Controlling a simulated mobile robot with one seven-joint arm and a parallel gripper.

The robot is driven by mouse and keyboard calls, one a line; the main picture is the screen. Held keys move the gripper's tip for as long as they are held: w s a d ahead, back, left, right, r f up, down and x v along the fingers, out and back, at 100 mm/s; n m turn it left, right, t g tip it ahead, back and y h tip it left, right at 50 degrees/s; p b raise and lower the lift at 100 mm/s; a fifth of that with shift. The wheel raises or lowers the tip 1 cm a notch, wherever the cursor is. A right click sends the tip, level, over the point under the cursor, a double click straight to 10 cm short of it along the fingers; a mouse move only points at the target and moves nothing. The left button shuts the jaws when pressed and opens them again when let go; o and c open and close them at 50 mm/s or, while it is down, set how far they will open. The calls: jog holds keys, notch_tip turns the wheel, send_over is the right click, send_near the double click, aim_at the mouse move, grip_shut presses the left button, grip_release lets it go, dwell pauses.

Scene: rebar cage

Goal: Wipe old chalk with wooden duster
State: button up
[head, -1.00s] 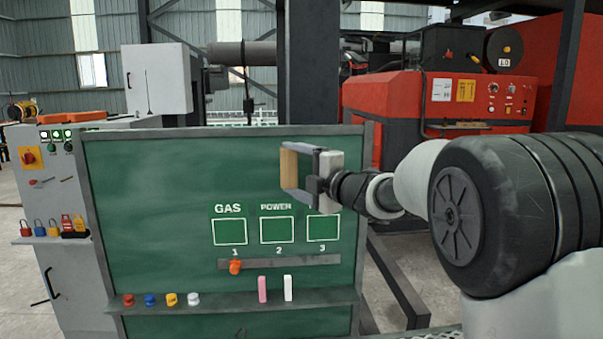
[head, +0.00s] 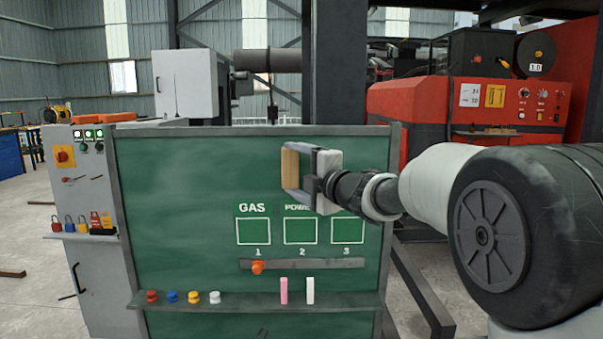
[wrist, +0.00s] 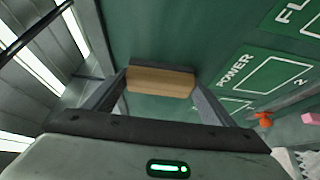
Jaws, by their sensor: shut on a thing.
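The wooden duster (head: 290,168) is a tan block held between the fingers of my gripper (head: 297,170), in front of the upper middle of the green chalkboard (head: 180,230). In the wrist view the duster (wrist: 160,81) spans between both fingertips of my gripper (wrist: 160,84). I cannot tell whether it touches the board. A faint pale smear (head: 170,185) shows on the board's upper left. My gripper and forearm hide part of the POWER label and the area right of it.
The ledge (head: 240,301) holds red, blue, yellow and white knobs and pink (head: 283,290) and white (head: 310,290) chalks. An orange knob (head: 257,267) sits on a slotted bar. A grey cabinet (head: 85,290) with padlocks stands left; a red machine (head: 440,110) stands behind right.

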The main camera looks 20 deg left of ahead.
jog(key=shift+s+a, duration=0.15)
jog(key=shift+a, duration=0.4)
jog(key=shift+s+a, duration=0.15)
jog(key=shift+a, duration=0.4)
jog(key=shift+b, duration=0.3)
jog(key=shift+s+f, duration=0.1)
jog(key=shift+s, duration=0.1)
jog(key=shift+s+d+b, duration=0.1)
jog(key=shift+s+d, duration=0.2)
jog(key=shift+s, duration=0.55)
jog(key=shift+s+d+b, duration=0.15)
jog(key=shift+s+d, duration=0.1)
jog(key=shift+s, duration=0.65)
jog(key=shift+s+d+b, duration=0.1)
jog(key=shift+s+d, duration=0.2)
jog(key=shift+s, duration=0.55)
jog(key=s, duration=0.3)
jog(key=shift+d, duration=0.4)
